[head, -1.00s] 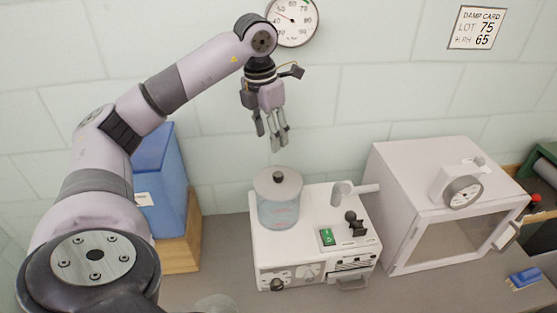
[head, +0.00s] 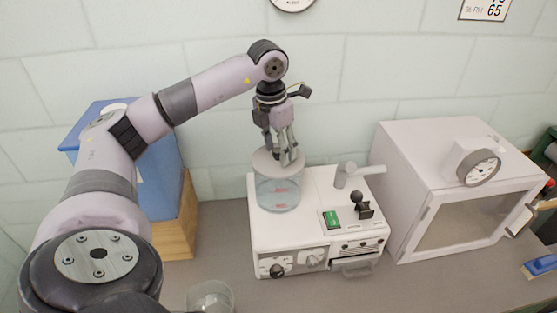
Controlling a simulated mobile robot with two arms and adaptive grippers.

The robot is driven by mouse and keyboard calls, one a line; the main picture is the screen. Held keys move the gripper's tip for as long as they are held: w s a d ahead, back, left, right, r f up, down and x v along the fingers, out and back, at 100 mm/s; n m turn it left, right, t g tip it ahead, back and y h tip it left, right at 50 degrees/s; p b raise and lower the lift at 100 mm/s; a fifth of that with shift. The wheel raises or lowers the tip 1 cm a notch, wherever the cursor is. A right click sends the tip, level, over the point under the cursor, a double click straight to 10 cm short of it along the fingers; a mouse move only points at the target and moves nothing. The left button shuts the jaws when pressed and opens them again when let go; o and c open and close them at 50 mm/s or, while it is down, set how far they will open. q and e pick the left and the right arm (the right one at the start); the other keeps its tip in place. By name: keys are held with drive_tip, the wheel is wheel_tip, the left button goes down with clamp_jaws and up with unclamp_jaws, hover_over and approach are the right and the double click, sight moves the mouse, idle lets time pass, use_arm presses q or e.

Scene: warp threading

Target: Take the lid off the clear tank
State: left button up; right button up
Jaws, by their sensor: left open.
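The clear tank (head: 278,195) stands on the left part of the white machine, with bluish walls and reddish marks. Its grey round lid (head: 264,163) sits on top. My left gripper (head: 284,160) points down right over the lid, its fingers open around the place of the dark knob. The fingers hide the knob, and I cannot tell whether they touch it. My right gripper is not in view.
The white machine (head: 310,240) has a grey spout (head: 358,172), a black lever and a green switch. A white cabinet (head: 400,150) with a dial stands to the right. A blue bin (head: 160,185) on a wooden block is at the left. A clear cup (head: 210,297) stands in front.

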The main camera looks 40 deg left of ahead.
use_arm(q)
drive_tip(key=shift+s, duration=0.1)
drive_tip(key=shift+c, duration=1)
clamp_jaws()
